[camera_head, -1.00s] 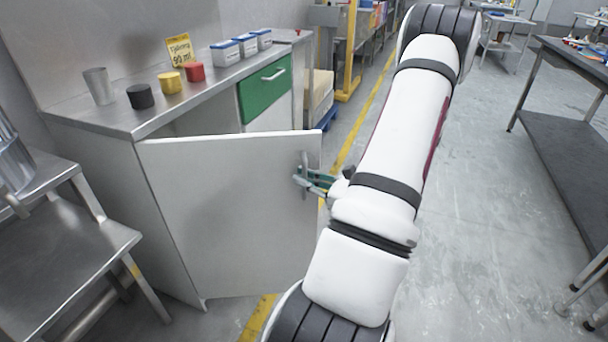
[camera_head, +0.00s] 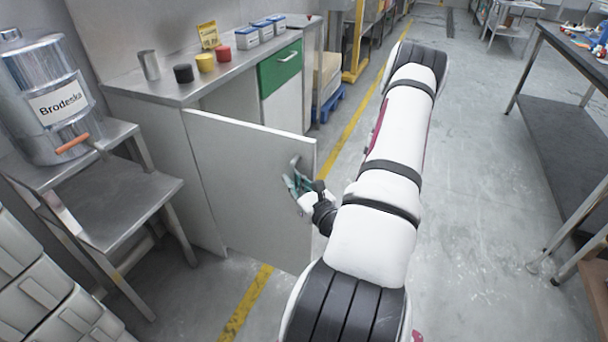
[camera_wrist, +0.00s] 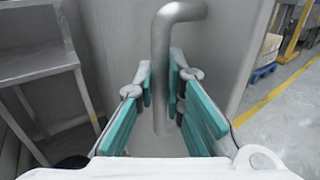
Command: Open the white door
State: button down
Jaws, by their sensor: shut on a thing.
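The white door (camera_head: 242,176) of the metal-topped cabinet stands swung out, with its free edge toward the aisle. Its metal handle (camera_head: 294,166) is a bent bar near that free edge. My gripper (camera_head: 296,187) is at the handle, with its teal fingers on either side of the bar. In the wrist view the handle (camera_wrist: 161,70) runs down between the two fingers of my gripper (camera_wrist: 164,104), which is closed around it. The lower end of the bar is between the fingers. The cabinet's inside is mostly hidden behind the door.
A green drawer (camera_head: 281,68) is at the cabinet's far end. Cups stand on the cabinet top (camera_head: 180,92). A metal stand (camera_head: 128,207) with a large canister (camera_head: 47,92) is left of the door. A dark table (camera_head: 565,110) is at the right. The aisle floor between is clear.

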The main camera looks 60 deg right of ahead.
jog(key=shift+a, duration=0.35)
jog(key=c, duration=1.7)
grip_release()
jog(key=shift+w, duration=0.1)
jog(key=shift+o, duration=0.2)
